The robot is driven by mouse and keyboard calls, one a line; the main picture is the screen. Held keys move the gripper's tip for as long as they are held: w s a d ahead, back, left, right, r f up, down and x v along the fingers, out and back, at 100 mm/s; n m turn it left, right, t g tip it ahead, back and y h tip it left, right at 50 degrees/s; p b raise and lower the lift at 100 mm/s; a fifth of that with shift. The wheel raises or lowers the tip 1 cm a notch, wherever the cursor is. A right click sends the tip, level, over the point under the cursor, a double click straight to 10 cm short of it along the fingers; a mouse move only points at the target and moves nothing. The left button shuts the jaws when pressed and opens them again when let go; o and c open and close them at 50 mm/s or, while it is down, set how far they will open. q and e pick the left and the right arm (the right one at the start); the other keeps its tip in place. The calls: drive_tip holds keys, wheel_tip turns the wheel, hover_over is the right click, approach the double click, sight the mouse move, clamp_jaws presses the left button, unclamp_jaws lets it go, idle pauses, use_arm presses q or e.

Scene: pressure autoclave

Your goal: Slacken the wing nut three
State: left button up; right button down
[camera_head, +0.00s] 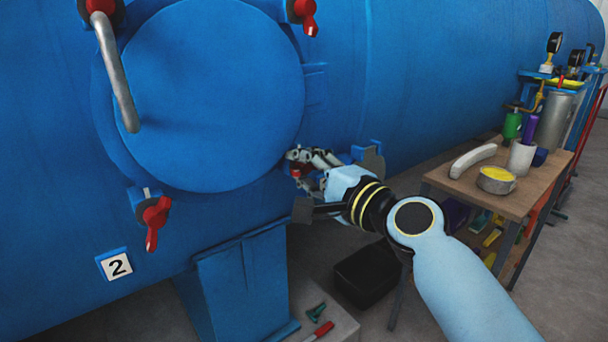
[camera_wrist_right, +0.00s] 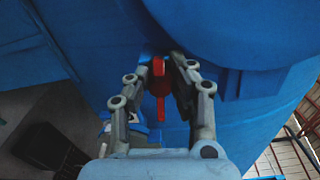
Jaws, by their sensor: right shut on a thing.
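The blue round hatch (camera_head: 215,95) of the autoclave has red wing nuts around its rim. My right gripper (camera_head: 300,162) is at the hatch's lower right edge, shut on a red wing nut (camera_head: 296,173), which its fingers mostly hide. In the right wrist view the red wing nut (camera_wrist_right: 160,92) stands between the two fingers. No number plate shows beside this nut. Another red wing nut (camera_head: 155,222) is at the lower left, above a plate marked 2 (camera_head: 115,264). One more (camera_head: 306,14) is at the upper right. My left gripper is not in view.
A grey curved handle (camera_head: 115,75) crosses the hatch's left side. A wooden table (camera_head: 515,203) with a yellow-topped tin (camera_head: 496,180), a white curved piece (camera_head: 473,160) and cylinders stands at right. A black box (camera_head: 370,275) and tools lie low down. A blue support (camera_head: 240,285) stands below the hatch.

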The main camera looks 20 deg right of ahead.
drive_tip(key=n+b, duration=0.1)
drive_tip(key=n, duration=0.2)
drive_tip(key=shift+f+n+b, duration=0.3)
drive_tip(key=shift+n+b, duration=0.1)
drive_tip(key=n+b, duration=0.2)
drive_tip(key=n, duration=0.1)
drive_tip(key=shift+f+n, duration=0.1)
drive_tip(key=shift+n, duration=0.2)
use_arm(q)
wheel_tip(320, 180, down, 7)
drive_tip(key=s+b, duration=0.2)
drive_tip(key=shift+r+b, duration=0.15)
drive_tip(key=shift+b, duration=0.15)
use_arm(e)
drive_tip(key=n, duration=0.5)
drive_tip(key=shift+n, duration=0.3)
drive_tip(key=c, duration=1.5)
unclamp_jaws()
drive_tip(key=o, duration=0.3)
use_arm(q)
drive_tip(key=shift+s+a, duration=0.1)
use_arm(e)
drive_tip(key=shift+o, duration=0.2)
drive_tip(key=shift+s+d, duration=0.1)
